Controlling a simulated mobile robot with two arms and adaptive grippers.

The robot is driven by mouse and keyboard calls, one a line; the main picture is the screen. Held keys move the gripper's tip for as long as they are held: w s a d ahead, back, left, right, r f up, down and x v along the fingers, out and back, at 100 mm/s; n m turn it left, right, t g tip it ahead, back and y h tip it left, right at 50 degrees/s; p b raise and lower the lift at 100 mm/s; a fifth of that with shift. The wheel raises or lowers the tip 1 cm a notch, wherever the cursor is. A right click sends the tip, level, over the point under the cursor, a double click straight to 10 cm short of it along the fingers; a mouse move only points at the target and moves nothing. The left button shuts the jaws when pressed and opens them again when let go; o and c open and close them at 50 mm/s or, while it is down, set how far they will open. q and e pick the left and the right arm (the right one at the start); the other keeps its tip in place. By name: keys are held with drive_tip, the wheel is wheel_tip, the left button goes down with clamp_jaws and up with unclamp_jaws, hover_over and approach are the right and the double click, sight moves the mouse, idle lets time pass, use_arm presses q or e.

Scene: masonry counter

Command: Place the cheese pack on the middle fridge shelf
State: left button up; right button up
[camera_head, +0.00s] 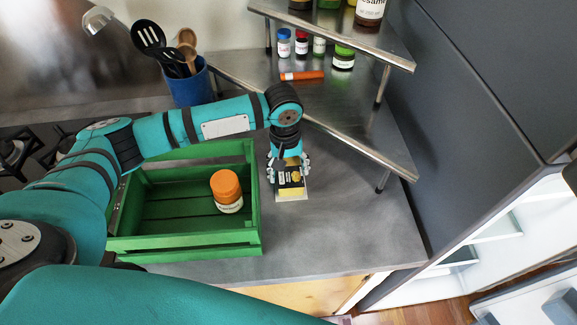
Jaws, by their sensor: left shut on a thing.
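The cheese pack (291,192) is a small yellow and black pack with a pale lower edge, at the counter just right of the green crate. My left gripper (290,170) points down over it and is shut on its upper part. I cannot tell whether the pack touches the counter or is slightly above it. The fridge (495,232) stands open at the lower right, with pale inner shelves partly in view. Its middle shelf cannot be told apart clearly. My right gripper is not in view.
The green crate (190,245) holds a jar with an orange lid (227,190). A metal corner rack (345,134) with small jars and an orange tube (302,75) stands behind. A blue utensil pot (191,86) is at the back. The counter's right front is clear.

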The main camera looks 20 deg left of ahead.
use_arm(q)
drive_tip(key=o, duration=1.7)
drive_tip(key=shift+f, duration=0.1)
drive_tip(key=shift+c, duration=0.2)
